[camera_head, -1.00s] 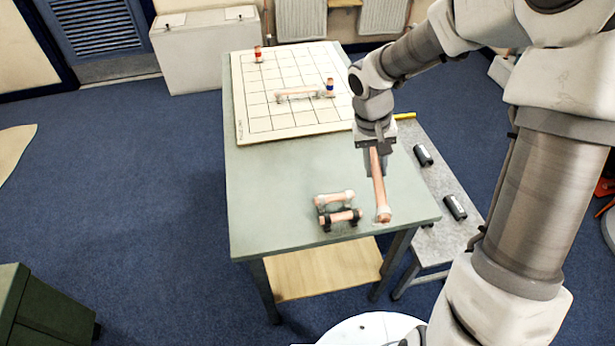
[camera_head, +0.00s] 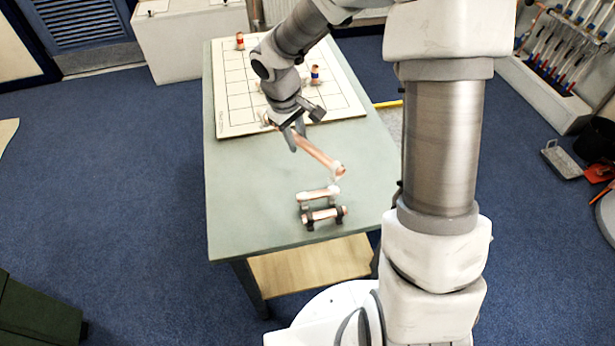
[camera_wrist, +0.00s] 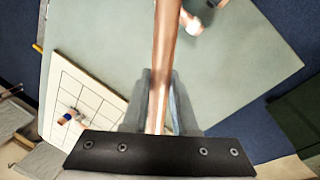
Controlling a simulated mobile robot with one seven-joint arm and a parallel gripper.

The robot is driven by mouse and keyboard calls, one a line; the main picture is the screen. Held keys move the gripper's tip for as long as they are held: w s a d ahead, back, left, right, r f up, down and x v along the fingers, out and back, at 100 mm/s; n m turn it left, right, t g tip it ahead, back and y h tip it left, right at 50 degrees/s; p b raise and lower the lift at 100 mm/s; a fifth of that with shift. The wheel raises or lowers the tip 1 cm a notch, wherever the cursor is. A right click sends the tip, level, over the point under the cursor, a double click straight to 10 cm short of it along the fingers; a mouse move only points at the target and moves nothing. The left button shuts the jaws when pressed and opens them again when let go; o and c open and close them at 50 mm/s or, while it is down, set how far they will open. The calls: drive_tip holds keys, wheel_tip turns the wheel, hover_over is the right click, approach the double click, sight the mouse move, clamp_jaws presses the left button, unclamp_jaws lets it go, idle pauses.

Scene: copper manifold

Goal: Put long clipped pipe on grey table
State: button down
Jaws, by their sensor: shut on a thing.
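My gripper (camera_head: 294,133) is shut on a long copper pipe (camera_head: 318,152). A pale piece behind the gripper may be the pipe's other end. In the wrist view the pipe (camera_wrist: 165,50) runs up between the fingers and out of the top.
A gridded white board (camera_head: 232,120) covers the table's far part, with a red-banded fitting (camera_head: 240,41) and a blue-banded fitting (camera_head: 315,75) on it. A lower grey bench (camera_head: 392,122) at the right is mostly hidden by my arm. The table's left front is clear.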

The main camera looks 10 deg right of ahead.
drive_tip(key=w+a+f+n+t+y+b, duration=0.1)
drive_tip(key=w+a+f+n+b, duration=0.15)
drive_tip(key=w+a+n, duration=0.4)
drive_tip(key=n, duration=0.5)
hover_over(301, 153)
drive_tip(key=shift+y, duration=0.4)
drive_tip(key=f, duration=0.8)
drive_tip(key=shift+s+a+b, duration=0.1)
drive_tip(key=shift+s+b, duration=0.25)
drive_tip(key=shift+s, duration=0.05)
drive_tip(key=shift+f, duration=2.05)
drive_tip(key=shift+b, duration=0.3)
drive_tip(key=shift+f, duration=0.2)
drive_tip(key=c, duration=0.7)
unclamp_jaws()
